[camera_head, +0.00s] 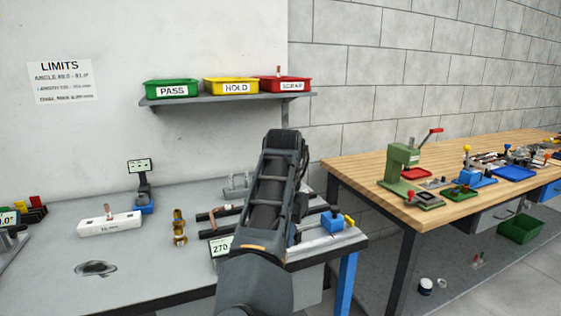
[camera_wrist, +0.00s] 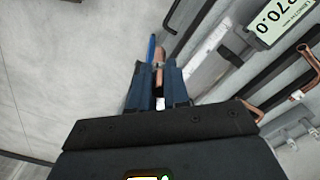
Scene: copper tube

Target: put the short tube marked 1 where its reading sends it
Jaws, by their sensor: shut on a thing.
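In the wrist view my gripper (camera_wrist: 158,88) is shut on a short copper tube (camera_wrist: 159,56). Its mark cannot be read, and the rest of it is hidden between the fingers. In the head view my arm hides the gripper and the held tube. On the shelf stand a green PASS bin (camera_head: 172,90), a yellow HOLD bin (camera_head: 231,87) and a red SCRAP bin (camera_head: 281,84). A small copper piece (camera_head: 278,71) stands up at the red bin.
A display (camera_head: 221,247) on the grey bench (camera_head: 130,270) reads 270; it also shows in the wrist view (camera_wrist: 280,18). A white block (camera_head: 109,224) with a copper piece, a blue-based gauge (camera_head: 144,196) and brass fittings (camera_head: 179,228) stand left of my arm. A wooden bench (camera_head: 350,172) is at right.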

